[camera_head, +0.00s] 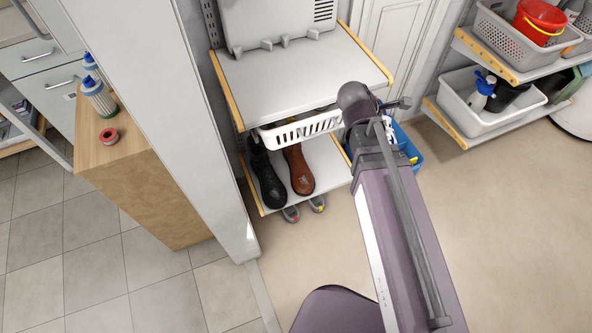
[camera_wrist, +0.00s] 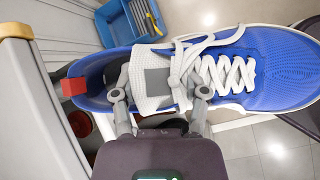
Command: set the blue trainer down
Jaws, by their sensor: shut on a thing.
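The blue trainer (camera_wrist: 275,65) with white laces and a red heel tab fills the upper part of the wrist view, its toe to the right. My gripper (camera_wrist: 158,80) is shut on it near the ankle opening and tongue. In the head view my arm hides most of the trainer and the gripper's fingers. There the arm's end is in front of the right side of the shelf unit. Whether the trainer touches anything below it cannot be told.
A black boot (camera_head: 263,175) and a brown boot (camera_head: 298,170) stand on the lower shelf (camera_head: 325,170). A white basket (camera_head: 300,130) is above them. A blue bin (camera_head: 408,146) stands to their right. The floor at right (camera_head: 510,220) is clear.

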